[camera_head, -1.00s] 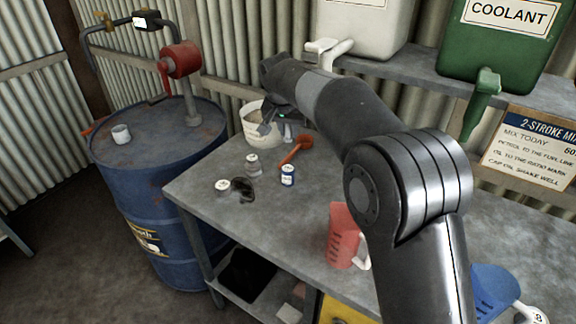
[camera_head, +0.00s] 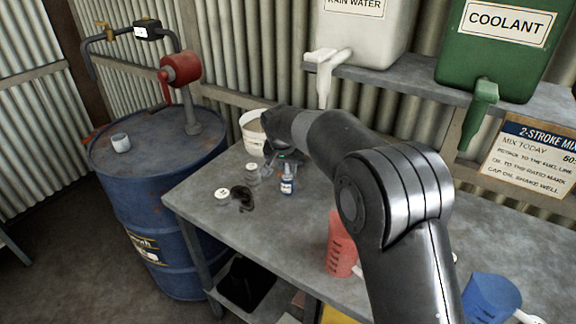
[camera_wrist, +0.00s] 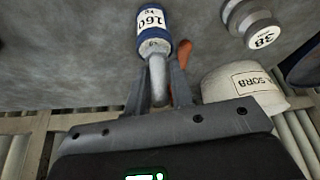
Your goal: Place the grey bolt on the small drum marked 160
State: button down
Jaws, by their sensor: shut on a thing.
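The small drum marked 160 (camera_wrist: 151,20), blue with a white label, stands on the bench; in the head view it is the blue and white drum (camera_head: 287,187). My gripper (camera_wrist: 160,68) is shut on the grey bolt (camera_wrist: 158,78) and holds it right over the drum's top. The bolt's far end meets the drum's end face in the wrist view; I cannot tell whether they touch or a small gap is left. In the head view my gripper (camera_head: 284,158) is just above the drum, partly hidden by my arm.
A grey weight marked 38 (camera_wrist: 262,36) stands beside the drum. A white absorbent bucket (camera_head: 253,132) is behind, with an orange-red tool (camera_wrist: 184,52) nearby. A red jug (camera_head: 340,245) stands in front.

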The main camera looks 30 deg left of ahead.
jog(key=c, duration=1.3)
grip_release()
jog(key=shift+f, duration=0.1)
jog(key=shift+o, duration=0.2)
jog(key=v, duration=1.2)
jog(key=shift+r, duration=0.25)
